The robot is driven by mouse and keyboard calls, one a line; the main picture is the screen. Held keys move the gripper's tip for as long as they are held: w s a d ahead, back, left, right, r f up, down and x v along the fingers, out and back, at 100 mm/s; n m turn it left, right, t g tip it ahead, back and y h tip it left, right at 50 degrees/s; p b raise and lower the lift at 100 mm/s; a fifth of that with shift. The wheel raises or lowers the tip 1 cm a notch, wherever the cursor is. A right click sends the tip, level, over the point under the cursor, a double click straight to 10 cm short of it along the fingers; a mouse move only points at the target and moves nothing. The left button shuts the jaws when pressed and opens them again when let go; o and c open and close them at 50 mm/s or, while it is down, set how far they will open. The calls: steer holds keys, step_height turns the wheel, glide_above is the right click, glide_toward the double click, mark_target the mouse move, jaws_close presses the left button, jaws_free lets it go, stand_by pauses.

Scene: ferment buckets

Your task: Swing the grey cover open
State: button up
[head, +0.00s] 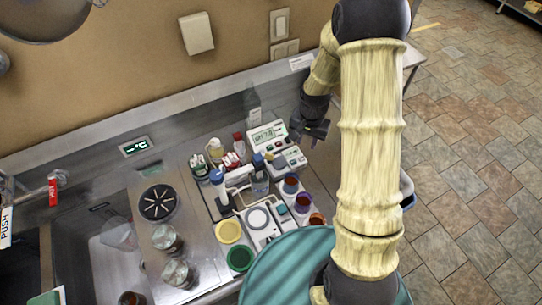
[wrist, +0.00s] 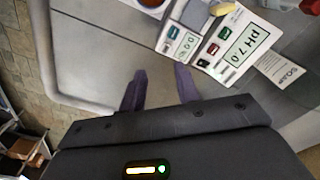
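A small grey flap, which looks like the grey cover (wrist: 195,14), lies flat on a white meter beside a yellow piece at the top of the wrist view. In the head view the grey cover (head: 280,162) is small, on the meter right of the blue-capped bottle. Whether it is fully shut is hard to tell. My gripper (head: 306,138) hangs above the counter's right end, beyond and right of the meter. In the wrist view my gripper (wrist: 160,70) has its two dark fingers apart with nothing between them, clear of the cover.
A pH meter (wrist: 235,50) with a lit display stands beside the cover. Cups of dark liquid (head: 303,202), bottles (head: 258,180) and a white scale (head: 258,218) crowd the counter. Bare counter (wrist: 100,45) lies under my fingers. The wall rises behind.

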steer(key=s+r+n+t+b, duration=0.2)
steer(key=s+r+n+b, duration=0.3)
steer(key=s+r, duration=0.4)
steer(key=s, duration=0.6)
steer(key=shift+s+r+n, duration=0.15)
steer(key=shift+n, duration=0.25)
steer(key=shift+a, duration=0.1)
